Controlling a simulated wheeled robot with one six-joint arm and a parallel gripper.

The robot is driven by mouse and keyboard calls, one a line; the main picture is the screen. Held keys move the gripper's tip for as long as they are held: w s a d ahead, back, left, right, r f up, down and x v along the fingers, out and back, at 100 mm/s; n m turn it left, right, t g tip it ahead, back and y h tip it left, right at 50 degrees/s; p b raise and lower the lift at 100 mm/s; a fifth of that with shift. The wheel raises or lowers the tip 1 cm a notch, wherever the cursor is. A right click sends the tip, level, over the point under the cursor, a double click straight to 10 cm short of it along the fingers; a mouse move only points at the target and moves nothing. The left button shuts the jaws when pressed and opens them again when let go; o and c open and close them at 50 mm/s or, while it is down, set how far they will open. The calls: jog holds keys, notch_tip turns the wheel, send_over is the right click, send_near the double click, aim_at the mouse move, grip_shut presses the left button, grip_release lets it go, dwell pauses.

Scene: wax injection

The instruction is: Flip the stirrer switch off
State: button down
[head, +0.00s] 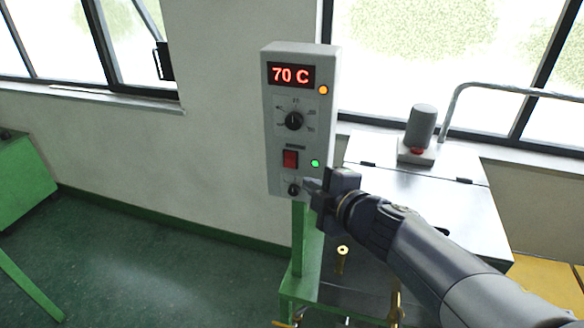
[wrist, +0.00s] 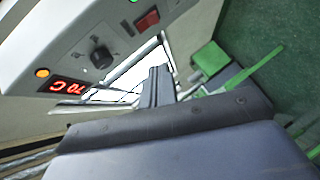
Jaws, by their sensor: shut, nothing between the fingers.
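The grey control box (head: 270,147) stands on a green post, its front facing me. It carries a red rocker switch (head: 290,159) with a lit green lamp (head: 315,163) to its right. A small dark switch or knob (head: 294,189) sits below them; its position is too small to read. No legible label shows which one is the stirrer switch. My gripper (head: 309,186) is shut and empty, its tips just right of the small lower control; contact cannot be told. In the wrist view the shut fingers (wrist: 160,85) show near the red rocker (wrist: 147,20); the lower control is not visible there.
The display (head: 290,75) reads 70 C, with an orange lamp (head: 323,90) lit and a dial (head: 294,121) below. A metal tank (head: 420,190) with a motor (head: 421,127) on its lid stands right, behind my arm. Brass fittings (head: 342,260) are below.

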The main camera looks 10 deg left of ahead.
aim_at(286, 165)
jog(key=shift+w+d+f+b+x, duration=0.15)
jog(key=shift+w+d+b+x, duration=0.2)
jog(key=shift+x, duration=1.75)
jog(key=shift+w+d+f+b+x, duration=0.15)
jog(key=shift+d+x, duration=0.25)
jog(key=shift+x, duration=1.75)
jog(key=shift+w+d+f+b+x, duration=0.1)
jog(key=shift+w+d+b+x, duration=0.2)
jog(key=shift+x, duration=1.8)
jog(key=shift+f, duration=0.15)
jog(key=b, duration=0.2)
jog(key=shift+w+d+f+b, duration=0.1)
jog(key=shift+w+f+b, duration=0.05)
jog(key=shift+f+b, duration=0.2)
jog(key=shift+r, duration=0.35)
